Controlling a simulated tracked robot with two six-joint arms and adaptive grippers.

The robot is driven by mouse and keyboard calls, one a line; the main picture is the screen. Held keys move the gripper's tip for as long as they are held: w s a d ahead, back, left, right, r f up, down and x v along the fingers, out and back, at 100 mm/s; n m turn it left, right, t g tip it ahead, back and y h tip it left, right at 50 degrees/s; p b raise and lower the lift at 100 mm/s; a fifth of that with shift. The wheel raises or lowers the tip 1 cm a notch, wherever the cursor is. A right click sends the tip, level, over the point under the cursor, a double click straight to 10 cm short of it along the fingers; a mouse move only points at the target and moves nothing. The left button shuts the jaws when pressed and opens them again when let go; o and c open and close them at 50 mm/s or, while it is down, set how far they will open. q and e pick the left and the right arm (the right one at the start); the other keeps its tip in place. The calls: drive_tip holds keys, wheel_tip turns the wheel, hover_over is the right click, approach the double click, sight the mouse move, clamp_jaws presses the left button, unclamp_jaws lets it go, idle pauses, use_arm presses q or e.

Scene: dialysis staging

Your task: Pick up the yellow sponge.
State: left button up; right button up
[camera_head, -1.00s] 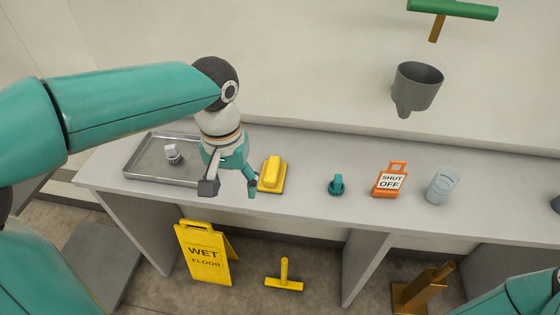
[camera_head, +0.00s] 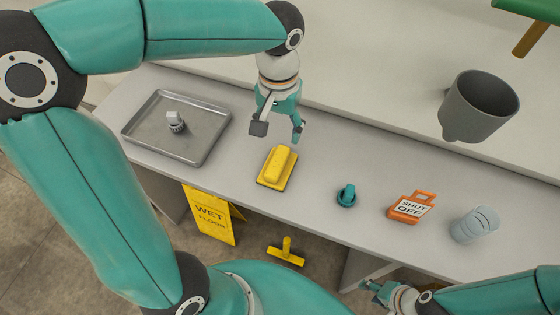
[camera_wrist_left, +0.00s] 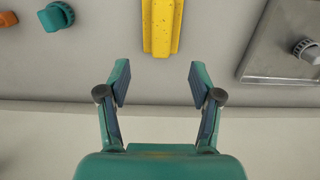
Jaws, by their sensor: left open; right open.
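The yellow sponge (camera_head: 278,167) lies on the grey counter, to the right of the metal tray. It looks like a raised yellow block on a wider yellow base. My left gripper (camera_head: 278,131) is open and empty, above the counter and on the wall side of the sponge. In the left wrist view the sponge (camera_wrist_left: 162,26) shows at the top, beyond the open fingertips (camera_wrist_left: 157,82) and roughly in line with the gap between them. My right gripper (camera_head: 374,291) is at the bottom of the head view, below the counter's front edge, well apart from the sponge.
A metal tray (camera_head: 140,128) holds a small grey-white capped item (camera_head: 175,121). Right of the sponge stand a teal knob-like item (camera_head: 347,195), an orange SHUT OFF tag (camera_head: 410,207) and a clear cup (camera_head: 475,225). A grey funnel-like cup (camera_head: 479,106) appears above the counter's right part.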

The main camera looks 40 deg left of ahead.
sight(279, 158)
use_arm(q)
wheel_tip(279, 158, down, 8)
drive_tip(key=shift+r, duration=0.1)
drive_tip(key=shift+w+a+f+p, duration=0.15)
drive_tip(key=shift+f+p, duration=0.45)
drive_tip(key=shift+f, duration=2)
drive_tip(key=c, duration=1.1)
drive_tip(key=shift+r, duration=0.2)
wheel_tip(279, 158, up, 20)
drive_tip(key=shift+f, duration=0.15)
